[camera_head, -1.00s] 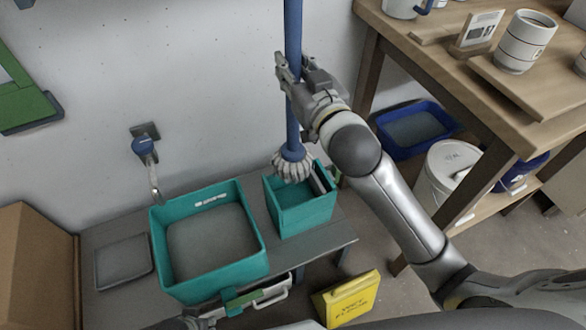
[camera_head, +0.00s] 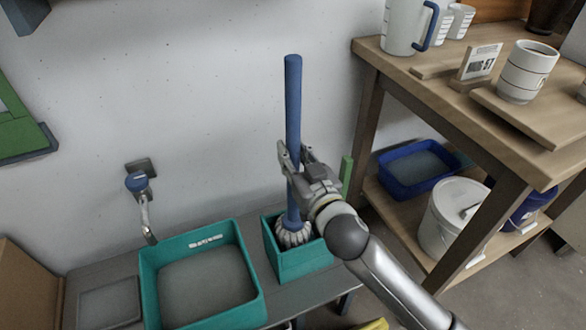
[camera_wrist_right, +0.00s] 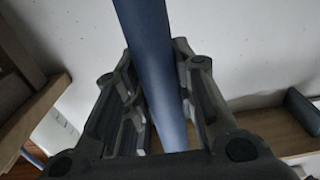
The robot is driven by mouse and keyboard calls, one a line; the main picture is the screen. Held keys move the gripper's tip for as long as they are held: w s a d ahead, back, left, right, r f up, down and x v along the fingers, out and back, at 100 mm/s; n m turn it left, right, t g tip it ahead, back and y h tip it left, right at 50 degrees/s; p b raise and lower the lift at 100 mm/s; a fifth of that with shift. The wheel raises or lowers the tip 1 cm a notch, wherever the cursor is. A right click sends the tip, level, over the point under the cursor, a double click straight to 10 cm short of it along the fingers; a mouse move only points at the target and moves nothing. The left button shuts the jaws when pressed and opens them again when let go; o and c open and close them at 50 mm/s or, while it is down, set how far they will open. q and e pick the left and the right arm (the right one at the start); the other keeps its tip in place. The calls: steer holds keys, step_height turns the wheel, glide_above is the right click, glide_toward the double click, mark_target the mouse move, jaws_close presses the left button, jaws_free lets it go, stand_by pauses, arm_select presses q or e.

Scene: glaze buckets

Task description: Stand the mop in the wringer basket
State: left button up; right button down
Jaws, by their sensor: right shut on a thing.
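The mop (camera_head: 293,110) has a blue handle and a pale strand head (camera_head: 293,232). It stands nearly upright in the head view, with its head down inside the small teal wringer basket (camera_head: 303,263). Whether the head touches the basket floor is hidden by the walls. My right gripper (camera_head: 291,172) is shut around the handle above the basket. In the right wrist view the blue handle (camera_wrist_right: 158,70) runs between the two fingers. My left gripper is not in view.
A larger teal basin (camera_head: 205,275) stands left of the basket, under a wall tap (camera_head: 143,205). A wooden shelf table (camera_head: 440,80) at right holds mugs above, and a blue tray (camera_head: 417,168) and white bucket (camera_head: 450,212) below. A green piece (camera_head: 346,175) shows behind my right gripper.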

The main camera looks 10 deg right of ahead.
steer(key=shift+f+b, duration=0.75)
steer(key=shift+f, duration=1.05)
steer(key=shift+f, duration=0.25)
steer(key=c, duration=1.2)
jaws_free()
steer(key=shift+s+r, duration=0.15)
